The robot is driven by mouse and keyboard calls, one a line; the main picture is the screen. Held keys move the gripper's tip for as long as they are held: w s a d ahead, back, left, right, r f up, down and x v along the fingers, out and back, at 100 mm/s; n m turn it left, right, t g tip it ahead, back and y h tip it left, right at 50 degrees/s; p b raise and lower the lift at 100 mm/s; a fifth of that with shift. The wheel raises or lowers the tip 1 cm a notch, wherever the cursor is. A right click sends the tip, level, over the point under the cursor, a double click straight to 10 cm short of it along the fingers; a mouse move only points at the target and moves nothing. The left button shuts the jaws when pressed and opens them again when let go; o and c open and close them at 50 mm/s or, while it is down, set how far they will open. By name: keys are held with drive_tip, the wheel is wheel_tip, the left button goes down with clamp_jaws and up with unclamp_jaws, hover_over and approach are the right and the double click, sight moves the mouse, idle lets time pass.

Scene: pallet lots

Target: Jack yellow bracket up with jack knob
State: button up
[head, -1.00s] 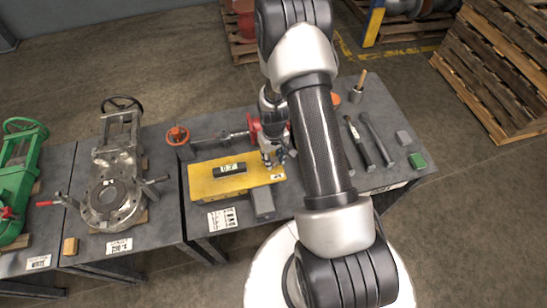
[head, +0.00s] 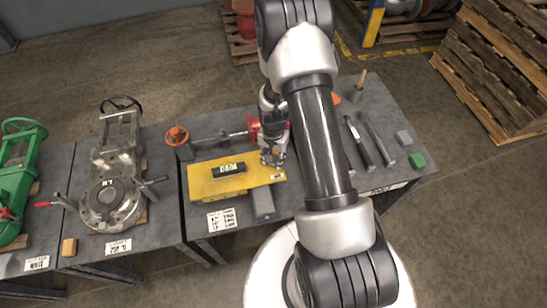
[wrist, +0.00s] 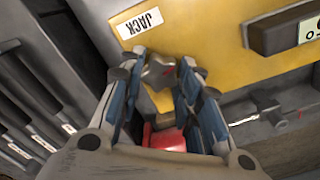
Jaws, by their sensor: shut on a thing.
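The yellow bracket (head: 205,183) is a flat plate on the middle bench, carrying a black block (head: 228,169) with a label. It also fills the top of the wrist view (wrist: 190,32), with a white "JACK" label beside the knob. The jack knob (wrist: 159,71) is a small grey lobed knob with a red mark, at the bracket's edge. My gripper (head: 272,160) is at the bracket's right end and hides the knob in the head view. In the wrist view my gripper's blue-padded fingers (wrist: 160,80) are shut on the jack knob, one on each side.
An orange handwheel (head: 177,136) and a red flange (head: 254,129) lie behind the bracket. A grey block (head: 263,205) is in front of it. Long-handled tools (head: 357,142) and a green block (head: 417,161) lie to the right. A grey valve (head: 104,205) stands on the left bench.

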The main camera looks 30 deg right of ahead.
drive_tip(key=shift+s+f+m, duration=0.1)
drive_tip(key=shift+s+m, duration=0.05)
drive_tip(key=shift+m, duration=0.35)
idle(0.3)
drive_tip(key=o, duration=1)
drive_tip(key=shift+o, duration=0.2)
wheel_tip(320, 180, up, 12)
idle(0.3)
